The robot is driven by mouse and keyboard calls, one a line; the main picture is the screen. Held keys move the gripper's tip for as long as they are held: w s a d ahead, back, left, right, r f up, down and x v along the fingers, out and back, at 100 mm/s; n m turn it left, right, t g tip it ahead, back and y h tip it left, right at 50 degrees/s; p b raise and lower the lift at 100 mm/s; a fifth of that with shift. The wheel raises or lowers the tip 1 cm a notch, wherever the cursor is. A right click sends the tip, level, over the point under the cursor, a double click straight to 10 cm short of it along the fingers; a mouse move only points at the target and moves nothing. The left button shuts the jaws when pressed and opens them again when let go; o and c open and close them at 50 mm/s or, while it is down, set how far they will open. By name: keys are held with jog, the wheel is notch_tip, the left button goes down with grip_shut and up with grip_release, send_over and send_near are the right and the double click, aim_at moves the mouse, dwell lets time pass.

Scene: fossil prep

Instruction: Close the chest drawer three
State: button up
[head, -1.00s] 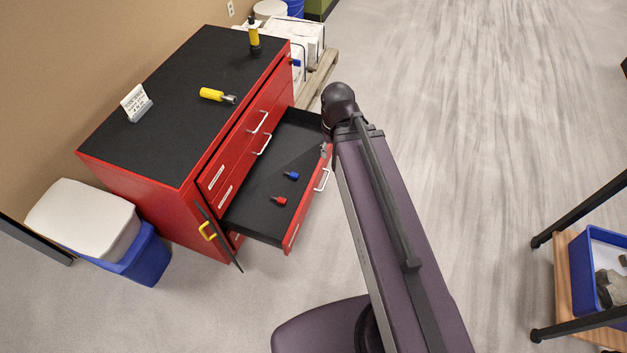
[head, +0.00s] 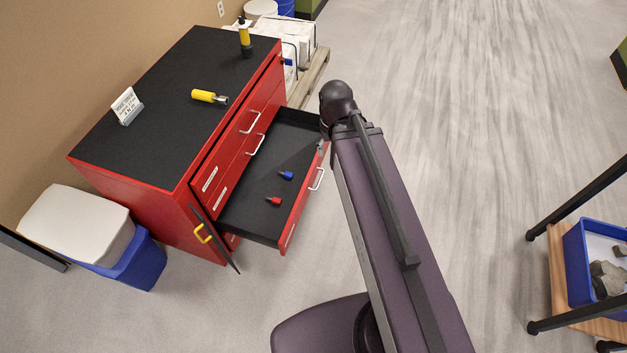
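A red tool chest (head: 140,190) with a black top stands against the wall at left. One of its drawers (head: 245,212) is pulled well out, below two shut drawers with white handles. The open drawer has a black lining, a red front and a white handle (head: 317,178). A blue-ended bit (head: 286,175) and a red-ended bit (head: 274,201) lie inside it. My arm reaches up beside the drawer front. My gripper is hidden behind the arm, near the front's far end; only a small grey piece shows there, and I cannot tell whether it touches.
A yellow-handled tool (head: 209,97), a sign (head: 127,106) and an upright yellow tool (head: 245,38) are on the chest top. A blue bin (head: 140,262) with a white lid stands at left. A wooden stand holds a blue tray (head: 580,262) at right. Floor between is clear.

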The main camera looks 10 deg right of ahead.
jog(key=shift+w+f+b, duration=0.25)
jog(key=shift+f+b, duration=0.2)
jog(key=shift+f, duration=0.05)
jog(key=c, duration=0.7)
jog(key=w+d+f+m+b, duration=0.1)
jog(key=w+f+m+b, duration=0.2)
jog(key=f+b, duration=0.3)
jog(key=w+d+f+m+y+b, duration=0.1)
jog(key=w+f+m+b, duration=0.3)
jog(key=f+b, duration=0.2)
jog(key=w+d+f+m+b, duration=0.1)
jog(key=w+f+m+b, duration=0.2)
jog(key=f+b, duration=0.3)
jog(key=shift+w+m+t+y, duration=0.25)
jog(key=shift+m+t+y, duration=0.15)
jog(key=shift+m, duration=0.3)
grip_shut()
jog(key=w+d+f+m+y+b, duration=0.1)
jog(key=w+d+f+m+b, duration=0.1)
jog(key=w+f+m+b, duration=0.3)
jog(key=w+d+f+m+t+y+b, duration=0.1)
jog(key=w+d+f+m+b, duration=0.2)
jog(key=f+b, duration=1)
jog(key=shift+w+d+f+m+b, duration=0.3)
jog(key=shift+w+m+b, duration=0.7)
jog(key=shift+w+m, duration=0.95)
jog(key=shift+s+m, duration=0.35)
